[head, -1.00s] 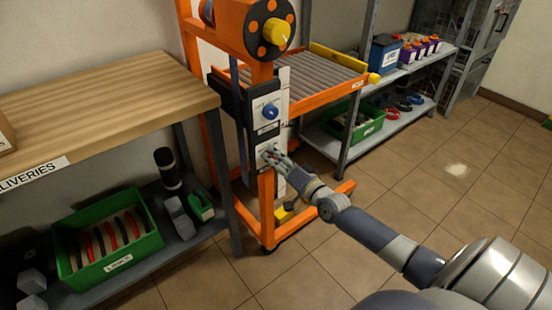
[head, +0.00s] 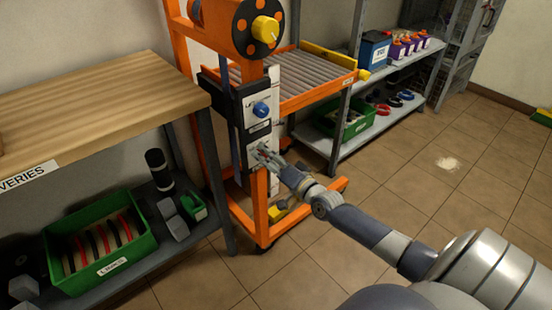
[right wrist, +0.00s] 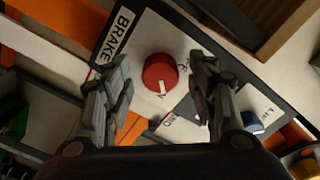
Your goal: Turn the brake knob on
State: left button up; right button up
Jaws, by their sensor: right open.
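The red brake knob (right wrist: 160,72) is on a white plate marked BRAKE (right wrist: 118,35) in the right wrist view. A white pointer mark on the knob points toward the bottom of the picture. My right gripper (right wrist: 163,95) is open, with one finger on either side of the knob; I cannot tell whether either finger touches it. In the head view, my right gripper (head: 263,155) is at the lower plate on the orange lifter's post and mostly hides the red knob. My left gripper is not in view.
A blue knob (head: 261,109) sits on the plate just above, and also shows in the right wrist view (right wrist: 252,122). The orange lifter (head: 260,225) has a roller deck (head: 312,80). A wooden bench (head: 100,100) stands left. Open floor lies at right.

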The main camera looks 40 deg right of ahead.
jog(key=s, duration=1.1)
jog(key=shift+s+d, duration=0.4)
jog(key=shift+d, duration=0.05)
jog(key=shift+f, duration=0.1)
